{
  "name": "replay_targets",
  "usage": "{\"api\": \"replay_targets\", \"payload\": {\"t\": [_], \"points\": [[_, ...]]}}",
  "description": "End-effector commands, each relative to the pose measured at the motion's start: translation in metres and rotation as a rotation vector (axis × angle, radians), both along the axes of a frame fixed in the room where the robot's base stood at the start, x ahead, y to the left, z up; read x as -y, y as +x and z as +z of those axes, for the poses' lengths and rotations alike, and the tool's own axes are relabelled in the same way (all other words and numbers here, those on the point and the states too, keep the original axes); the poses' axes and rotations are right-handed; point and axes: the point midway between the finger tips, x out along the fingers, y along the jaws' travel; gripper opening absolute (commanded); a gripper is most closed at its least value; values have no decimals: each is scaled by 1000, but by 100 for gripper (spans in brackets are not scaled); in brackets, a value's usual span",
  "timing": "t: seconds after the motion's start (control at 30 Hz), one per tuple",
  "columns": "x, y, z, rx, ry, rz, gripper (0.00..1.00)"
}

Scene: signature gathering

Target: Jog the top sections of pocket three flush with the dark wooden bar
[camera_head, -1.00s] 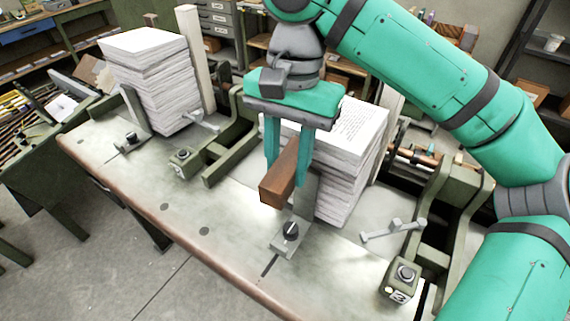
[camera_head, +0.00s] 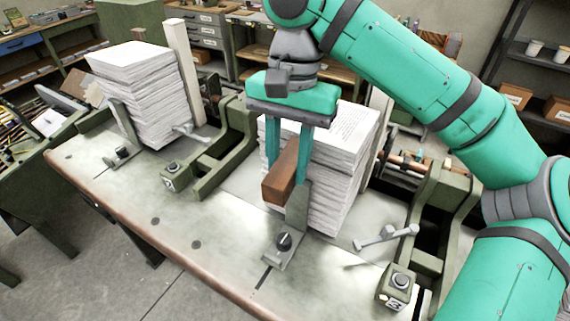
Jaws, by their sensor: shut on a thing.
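My gripper (camera_head: 287,178) is shut on a dark wooden bar (camera_head: 279,190), with its two teal fingers on either side of it. The bar is held above the table, in front of the right-hand stack of paper sections (camera_head: 335,160). The stack stands upright behind a short metal stop (camera_head: 297,208) with a black knob. The upper left part of the stack is hidden behind my gripper. Whether the bar touches the paper, I cannot tell.
A second stack (camera_head: 145,92) stands on the left of the metal table (camera_head: 185,210), beside a pale post (camera_head: 185,72). Green frames, a grey lever (camera_head: 385,236) and a button box (camera_head: 398,283) flank the right stack. The front of the table is clear.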

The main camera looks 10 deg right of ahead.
Motion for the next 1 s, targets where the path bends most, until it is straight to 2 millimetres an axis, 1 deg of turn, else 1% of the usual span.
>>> {"api": "replay_targets", "payload": {"t": [0.13,1.0], "points": [[-3,-4,2,0,0,2,9],[-35,-48,19,0,-1,2,9]]}}
